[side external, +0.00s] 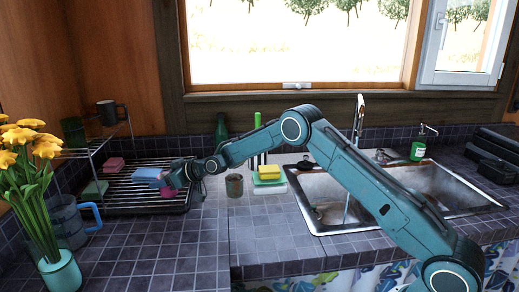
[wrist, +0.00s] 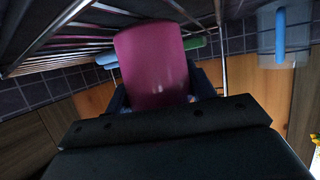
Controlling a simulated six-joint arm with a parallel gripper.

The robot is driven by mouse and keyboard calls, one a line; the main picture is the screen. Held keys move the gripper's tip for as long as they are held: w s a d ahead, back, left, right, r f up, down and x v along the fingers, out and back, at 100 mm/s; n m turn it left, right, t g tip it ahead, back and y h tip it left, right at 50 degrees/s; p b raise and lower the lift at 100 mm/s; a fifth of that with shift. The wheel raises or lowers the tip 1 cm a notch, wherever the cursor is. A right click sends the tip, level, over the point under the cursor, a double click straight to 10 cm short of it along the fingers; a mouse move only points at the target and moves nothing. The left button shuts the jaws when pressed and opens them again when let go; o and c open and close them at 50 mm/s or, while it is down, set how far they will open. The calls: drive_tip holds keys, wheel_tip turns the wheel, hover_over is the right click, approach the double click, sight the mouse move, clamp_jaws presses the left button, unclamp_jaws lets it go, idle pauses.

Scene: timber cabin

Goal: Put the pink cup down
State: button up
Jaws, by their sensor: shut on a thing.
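The pink cup (wrist: 152,62) fills the middle of the wrist view, between the two fingers of my gripper (wrist: 158,88). My gripper is shut on it. In the side view my gripper (side external: 182,177) is at the right part of the black dish rack (side external: 120,208), and a small magenta patch of the cup (side external: 167,192) shows just below it. The rest of the cup is hidden there by the gripper. I cannot tell whether the cup touches the rack.
A blue block (side external: 148,174) is just left of my gripper. A pink block (side external: 114,164) and a green one (side external: 95,188) are further left. A blue-handled jug (side external: 68,222) stands front left. A brown mug (side external: 234,185) and a yellow sponge (side external: 269,172) are to the right.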

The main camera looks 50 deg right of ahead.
drive_tip(key=o, duration=1.1)
drive_tip(key=shift+f, duration=0.1)
drive_tip(key=shift+c, duration=0.2)
drive_tip(key=shift+v, duration=1.05)
drive_tip(key=v, duration=1)
drive_tip(key=shift+w, duration=0.1)
drive_tip(key=shift+r, duration=0.25)
